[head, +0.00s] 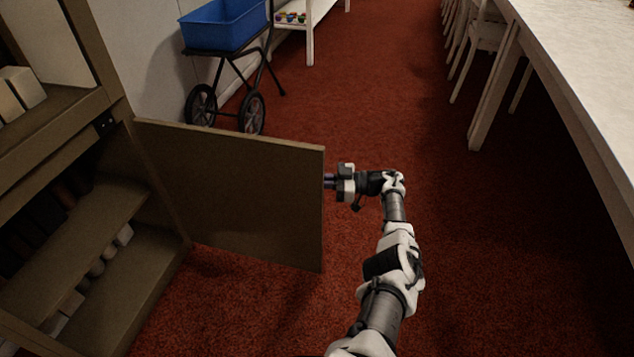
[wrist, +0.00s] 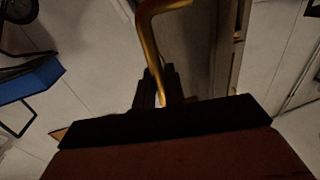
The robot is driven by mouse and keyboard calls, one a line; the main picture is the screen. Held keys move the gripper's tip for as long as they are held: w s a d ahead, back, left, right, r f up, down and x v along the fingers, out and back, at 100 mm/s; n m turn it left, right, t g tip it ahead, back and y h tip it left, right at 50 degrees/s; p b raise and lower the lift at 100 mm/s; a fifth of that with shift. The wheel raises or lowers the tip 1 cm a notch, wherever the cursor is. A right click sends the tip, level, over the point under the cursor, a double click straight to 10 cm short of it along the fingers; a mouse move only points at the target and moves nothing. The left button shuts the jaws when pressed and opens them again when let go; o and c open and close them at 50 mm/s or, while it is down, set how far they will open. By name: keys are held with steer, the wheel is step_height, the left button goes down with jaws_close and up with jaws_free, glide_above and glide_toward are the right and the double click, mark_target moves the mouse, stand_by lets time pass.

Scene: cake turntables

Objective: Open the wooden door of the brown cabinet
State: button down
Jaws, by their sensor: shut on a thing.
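The brown cabinet (head: 92,45) stands at the left of the head view, its lower compartment open to view. Its wooden door (head: 235,195) is hinged at the cabinet's right side and stands swung well out over the carpet. My gripper (head: 329,181) is at the door's free edge, with my arm reaching up from the bottom of the picture. In the wrist view, a brass-coloured bent handle (wrist: 149,38) runs down between the fingers of my gripper (wrist: 158,88), which is shut on it. In the head view the handle is hidden behind the door.
A blue bin (head: 222,25) on a black wheeled cart stands beyond the door by the wall. A long white table (head: 575,60) with chairs runs along the right. Red carpet (head: 400,90) lies clear between the door and the table. Shelves inside the cabinet hold several small items.

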steer(key=c, duration=1.6)
jaws_free()
steer(key=shift+s+d+b, duration=0.35)
steer(key=shift+d+b, duration=1.35)
steer(key=shift+d, duration=0.55)
steer(key=shift+s+d+b, duration=0.3)
steer(key=shift+d+b, duration=1.4)
steer(key=shift+d, duration=0.6)
steer(key=shift+s+d+b, duration=0.35)
steer(key=shift+d+b, duration=1.35)
steer(key=shift+d, duration=0.55)
